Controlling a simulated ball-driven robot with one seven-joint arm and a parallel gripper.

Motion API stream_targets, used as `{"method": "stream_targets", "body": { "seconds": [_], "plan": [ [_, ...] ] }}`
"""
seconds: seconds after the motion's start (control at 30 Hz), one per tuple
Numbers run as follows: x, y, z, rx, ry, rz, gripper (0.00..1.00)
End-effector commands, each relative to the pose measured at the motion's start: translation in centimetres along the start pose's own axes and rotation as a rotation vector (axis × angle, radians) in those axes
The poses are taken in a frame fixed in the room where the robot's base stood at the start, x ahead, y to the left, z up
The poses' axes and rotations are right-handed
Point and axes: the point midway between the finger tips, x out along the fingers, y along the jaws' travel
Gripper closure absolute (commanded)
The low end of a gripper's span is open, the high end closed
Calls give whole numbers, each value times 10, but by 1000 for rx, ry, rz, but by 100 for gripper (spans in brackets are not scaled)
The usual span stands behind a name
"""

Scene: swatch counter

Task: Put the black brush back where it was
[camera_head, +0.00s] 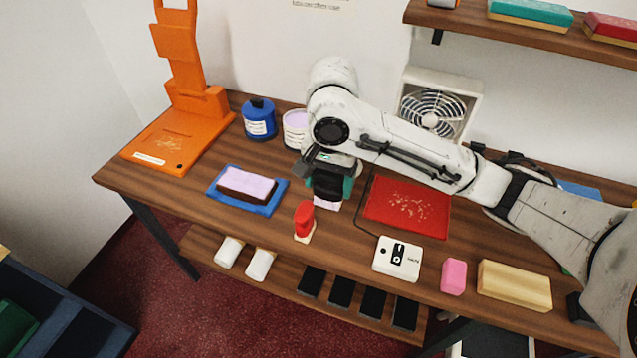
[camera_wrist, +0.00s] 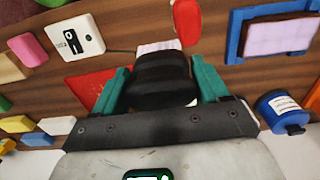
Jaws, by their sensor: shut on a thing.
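The black brush (camera_head: 327,190) is held between the teal fingers of my gripper (camera_head: 331,183), over the middle of the counter. In the wrist view the brush (camera_wrist: 163,80) fills the space between the fingers of my gripper (camera_wrist: 161,84). A pale lilac-white end (camera_head: 326,204) shows beneath its black part; I cannot tell if it touches the counter. A red-handled brush (camera_head: 304,215) with a pale base stands upright to its left and nearer the front. The red panel (camera_head: 405,205) lies just right of the gripper.
A blue tray (camera_head: 216,198) with a lilac-topped block lies left. A blue jar (camera_head: 259,119) and a lilac-topped tub (camera_head: 295,130) stand behind. A white switch box (camera_head: 397,259), pink block (camera_head: 454,276) and cream block (camera_head: 514,286) line the front right. An orange stand (camera_head: 180,130) is back left.

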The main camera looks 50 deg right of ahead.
Motion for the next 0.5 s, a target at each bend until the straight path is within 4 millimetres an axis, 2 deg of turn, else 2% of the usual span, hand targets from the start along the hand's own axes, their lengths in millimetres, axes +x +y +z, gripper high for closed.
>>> {"method": "stream_targets", "body": {
  "seconds": [0.03,0.2,0.33,0.5],
  "plan": [
    [9,-6,-9,4,-4,1,54],
    [27,-25,-42,2,-4,2,54],
    [54,-34,-58,0,-6,2,54],
    [71,-42,-76,-1,-1,1,54]
  ]
}}
